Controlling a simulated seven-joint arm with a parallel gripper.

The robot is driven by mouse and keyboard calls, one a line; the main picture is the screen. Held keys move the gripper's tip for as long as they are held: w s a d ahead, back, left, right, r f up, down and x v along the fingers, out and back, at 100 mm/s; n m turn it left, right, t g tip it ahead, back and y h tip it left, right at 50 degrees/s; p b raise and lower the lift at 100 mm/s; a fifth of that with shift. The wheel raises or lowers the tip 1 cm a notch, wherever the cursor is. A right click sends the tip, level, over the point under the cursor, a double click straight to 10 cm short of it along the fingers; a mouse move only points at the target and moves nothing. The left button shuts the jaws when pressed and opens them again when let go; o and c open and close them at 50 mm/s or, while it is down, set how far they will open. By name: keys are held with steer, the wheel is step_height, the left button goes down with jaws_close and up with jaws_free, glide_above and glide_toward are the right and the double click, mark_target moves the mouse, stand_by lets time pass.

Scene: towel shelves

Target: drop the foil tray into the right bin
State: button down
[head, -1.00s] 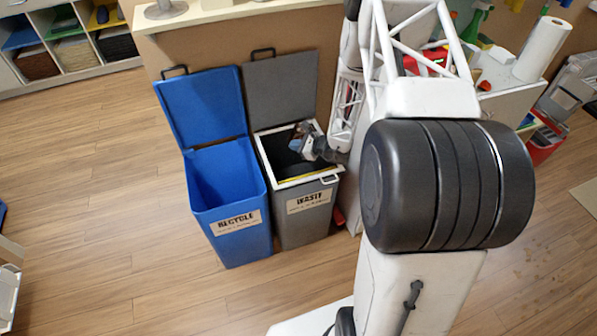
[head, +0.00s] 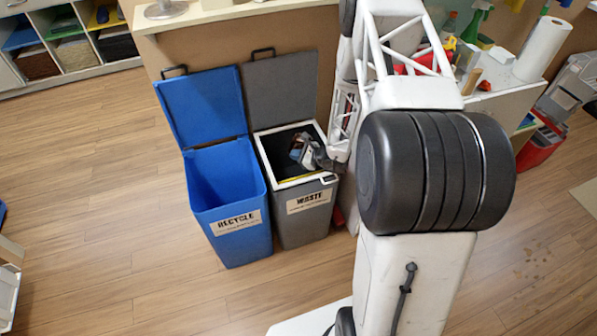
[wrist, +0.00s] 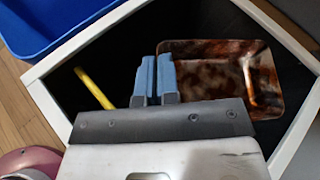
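The foil tray (wrist: 215,75), a shallow rectangular tray with brown stains, shows in the wrist view inside the mouth of the right bin. My gripper (wrist: 154,78) has blue fingertips close together at the tray's left edge, and the edge appears pinched between them. The right bin (head: 312,204) is grey, marked WASTE, with a white rim and its lid open. In the head view my gripper (head: 302,150) is at the bin's opening, and the tray is mostly hidden there. The bin's white rim (wrist: 52,98) surrounds the tray in the wrist view.
The blue RECYCLE bin (head: 232,222) stands open directly left of the grey bin. Both raised lids lean near the counter (head: 235,14) behind. A yellow strip (wrist: 95,88) lies by the bin's inner side. The wooden floor (head: 110,200) to the left is clear.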

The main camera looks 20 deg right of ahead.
steer(key=shift+f, duration=0.25)
steer(key=c, duration=1.3)
jaws_free()
steer(key=shift+v, duration=3.9)
